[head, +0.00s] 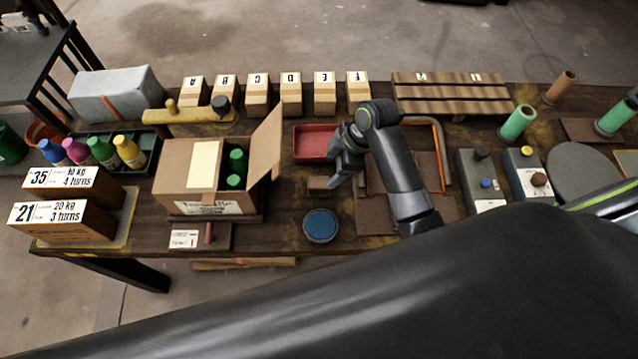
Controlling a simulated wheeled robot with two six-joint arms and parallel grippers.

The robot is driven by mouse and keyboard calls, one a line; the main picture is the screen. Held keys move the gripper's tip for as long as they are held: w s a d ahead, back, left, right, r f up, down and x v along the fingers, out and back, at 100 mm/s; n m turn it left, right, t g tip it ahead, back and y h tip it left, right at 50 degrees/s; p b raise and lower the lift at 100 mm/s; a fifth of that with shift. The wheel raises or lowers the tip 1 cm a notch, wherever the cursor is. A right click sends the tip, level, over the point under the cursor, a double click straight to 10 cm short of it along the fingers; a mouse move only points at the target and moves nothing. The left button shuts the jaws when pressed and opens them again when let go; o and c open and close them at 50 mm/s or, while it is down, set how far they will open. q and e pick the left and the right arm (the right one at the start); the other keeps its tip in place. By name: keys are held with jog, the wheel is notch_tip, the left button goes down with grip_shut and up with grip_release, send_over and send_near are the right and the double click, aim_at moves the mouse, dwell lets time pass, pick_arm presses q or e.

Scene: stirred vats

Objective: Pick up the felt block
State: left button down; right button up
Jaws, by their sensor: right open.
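A small brown block (319,183), which looks like the felt block, lies on the dark wooden table (275,237) in front of a red tray. My right gripper (338,170) is open and just above and to the right of this block, with its fingers near the block's right end. It partly hides that end, and I cannot tell whether they touch. My left gripper is not in view.
An open carton (187,170) with green bottles stands to the left. The red tray (313,143) is behind the block and a round blue pad (320,225) in front. Labelled boxes (258,95) line the back. Two control boxes (482,178) stand to the right.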

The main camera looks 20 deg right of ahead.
aim_at(320, 182)
jog(key=x, duration=0.4)
jog(key=shift+d, duration=0.1)
jog(key=p+x, duration=0.1)
jog(key=x, duration=0.3)
jog(key=shift+f, duration=0.1)
jog(key=shift+a+f, duration=0.25)
jog(key=shift+f, duration=0.15)
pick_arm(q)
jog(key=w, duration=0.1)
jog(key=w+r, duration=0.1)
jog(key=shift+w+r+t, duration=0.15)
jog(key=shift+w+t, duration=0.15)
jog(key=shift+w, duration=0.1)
pick_arm(e)
jog(key=c, duration=1.1)
